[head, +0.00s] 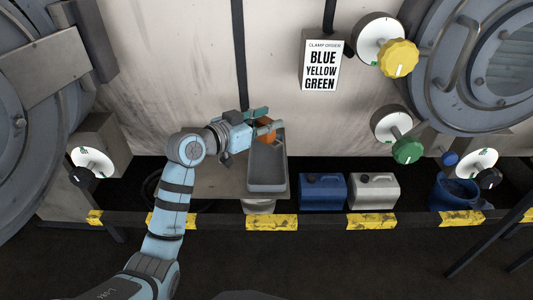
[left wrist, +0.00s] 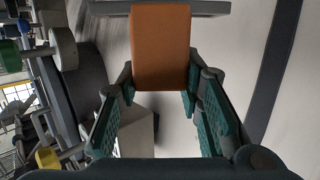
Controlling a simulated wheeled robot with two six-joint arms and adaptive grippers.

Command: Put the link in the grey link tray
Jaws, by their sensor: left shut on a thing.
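An orange block, the link (head: 266,130), is held between the fingers of my left gripper (head: 264,122). In the left wrist view the link (left wrist: 160,48) sits between the two teal fingertips (left wrist: 160,100). The grey link tray (head: 267,186) is a long open box on a low stand. My left gripper is at the far end of the tray, with the link over or just by that end; the exact height is hard to tell. The tray floor that shows is bare. My right gripper is not in view.
A blue can (head: 322,193) and a pale can (head: 374,192) stand right of the tray. A yellow-black rail (head: 330,221) runs along the front. Large round machine doors stand at both sides, with a yellow knob (head: 398,58) and green knob (head: 407,149) at right.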

